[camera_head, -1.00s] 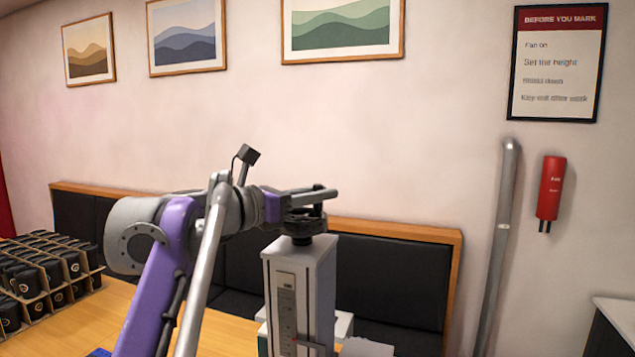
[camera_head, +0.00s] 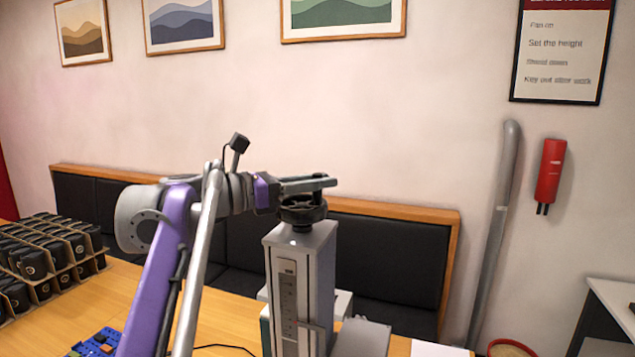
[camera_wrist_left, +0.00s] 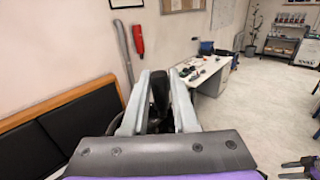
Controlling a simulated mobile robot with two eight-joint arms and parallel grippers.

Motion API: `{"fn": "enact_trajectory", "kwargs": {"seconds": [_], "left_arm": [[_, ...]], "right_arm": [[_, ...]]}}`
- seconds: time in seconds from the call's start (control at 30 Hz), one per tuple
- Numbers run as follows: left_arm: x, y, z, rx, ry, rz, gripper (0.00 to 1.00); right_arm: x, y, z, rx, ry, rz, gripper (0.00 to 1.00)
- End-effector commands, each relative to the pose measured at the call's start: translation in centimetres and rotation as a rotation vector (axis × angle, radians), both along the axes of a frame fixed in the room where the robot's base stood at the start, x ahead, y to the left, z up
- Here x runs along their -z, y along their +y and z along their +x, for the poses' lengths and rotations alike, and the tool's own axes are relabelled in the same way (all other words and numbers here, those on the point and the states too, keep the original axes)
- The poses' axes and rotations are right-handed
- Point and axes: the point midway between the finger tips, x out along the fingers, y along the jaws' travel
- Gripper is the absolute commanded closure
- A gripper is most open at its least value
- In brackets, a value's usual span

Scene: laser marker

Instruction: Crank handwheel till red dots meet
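The laser marker's grey column (camera_head: 316,275) stands on the wooden table, with a scale plate on its front. A black handwheel (camera_head: 302,212) sits on its top. My left gripper (camera_head: 318,184) is level, just above the wheel, with its fingers pointing right. In the left wrist view, a black upright crank handle (camera_wrist_left: 158,92) fills the gap between the two grey fingers of the left gripper (camera_wrist_left: 160,76), which appear closed on it. I cannot make out red dots on the wheel or column.
Cardboard trays of black cups (camera_head: 45,262) stand on the table (camera_head: 225,318) at left. A blue tray (camera_head: 95,343) lies near the front. A dark padded bench (camera_head: 385,265) runs behind. A grey pipe (camera_head: 497,220) and red wall unit (camera_head: 550,170) are at right.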

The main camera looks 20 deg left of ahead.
Motion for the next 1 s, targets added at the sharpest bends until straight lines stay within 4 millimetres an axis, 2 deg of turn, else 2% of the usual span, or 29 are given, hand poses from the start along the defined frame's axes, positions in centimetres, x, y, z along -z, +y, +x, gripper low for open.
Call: {"fn": "enact_trajectory", "kwargs": {"seconds": [0.03, 0.13, 0.17, 0.43, 0.57, 1.0], "left_arm": [[-0.2, 0.0, 0.0, -0.001, -0.001, -0.001, 0.64], [-0.1, 0.0, 0.0, -0.001, -0.001, 0.001, 0.46], [-0.1, 0.0, 0.0, -0.001, -0.001, 0.001, 0.44], [0.0, 0.1, -0.1, -0.001, 0.001, 0.002, 0.44], [0.1, 0.8, -0.8, -0.003, 0.002, 0.003, 0.44], [0.1, 6.2, -6.9, -0.005, 0.002, 0.003, 0.44]], "right_arm": [[-0.1, 0.0, 0.0, 0.000, -0.001, 0.000, 0.44], [-0.1, 0.0, 0.0, 0.000, -0.001, 0.000, 0.44], [-0.1, 0.0, 0.0, 0.000, -0.001, 0.000, 0.44], [0.0, 0.0, 0.0, 0.000, 0.000, 0.000, 0.44], [0.2, 0.0, -0.1, 0.000, 0.002, 0.000, 0.44], [1.1, 0.0, -0.5, 0.000, 0.010, 0.000, 0.44]]}}
